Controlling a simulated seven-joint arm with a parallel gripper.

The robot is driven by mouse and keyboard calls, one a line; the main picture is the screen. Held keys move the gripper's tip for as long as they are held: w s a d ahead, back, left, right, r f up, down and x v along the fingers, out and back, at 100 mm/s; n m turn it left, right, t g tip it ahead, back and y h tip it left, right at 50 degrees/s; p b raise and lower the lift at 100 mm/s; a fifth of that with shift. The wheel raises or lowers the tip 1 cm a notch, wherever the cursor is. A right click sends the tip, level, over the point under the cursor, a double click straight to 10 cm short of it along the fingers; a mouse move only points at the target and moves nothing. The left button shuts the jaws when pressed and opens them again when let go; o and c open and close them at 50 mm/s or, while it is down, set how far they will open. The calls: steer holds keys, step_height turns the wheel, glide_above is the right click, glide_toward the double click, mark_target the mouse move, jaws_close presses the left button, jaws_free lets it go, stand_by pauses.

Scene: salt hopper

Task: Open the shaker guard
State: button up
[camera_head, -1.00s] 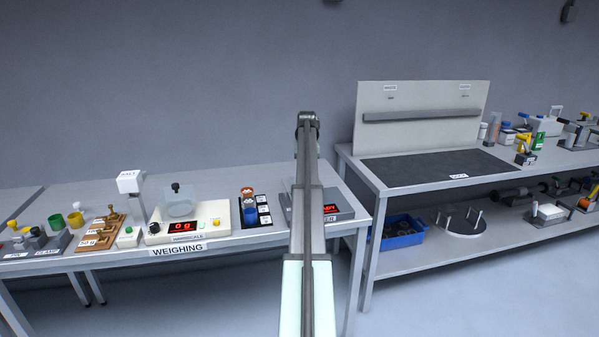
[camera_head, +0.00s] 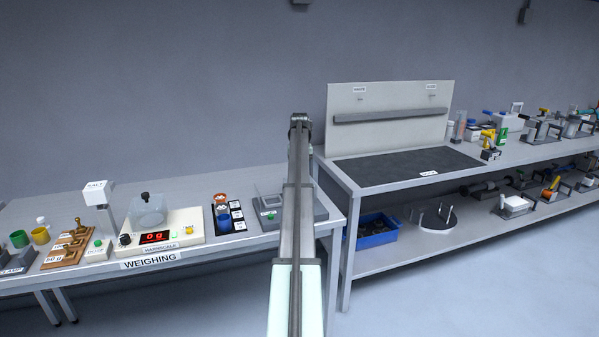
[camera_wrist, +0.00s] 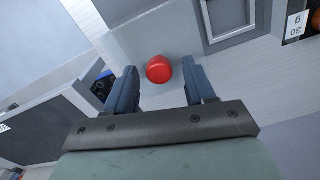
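The grey device (camera_head: 268,213) at the right end of the weighing table is partly hidden behind my arm; a small green patch shows on it. I cannot tell its guard's position from the head view. In the wrist view, a round red knob (camera_wrist: 158,72) stands on a pale, smooth panel (camera_wrist: 135,40), which may be the guard. My gripper (camera_wrist: 159,65) is open, with one finger on each side of the knob. Gaps show on both sides, so it is not gripped. My gripper is hidden in the head view.
The weighing table holds a scale (camera_head: 160,228), a black tray with small blocks (camera_head: 237,214) and a salt dispenser (camera_head: 96,192). A second bench (camera_head: 400,182) stands to the right, with a blue crate (camera_head: 376,232) on its lower shelf.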

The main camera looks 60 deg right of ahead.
step_height(320, 180, up, 14)
stand_by(0.8)
steer(key=shift+f, duration=0.1)
stand_by(0.4)
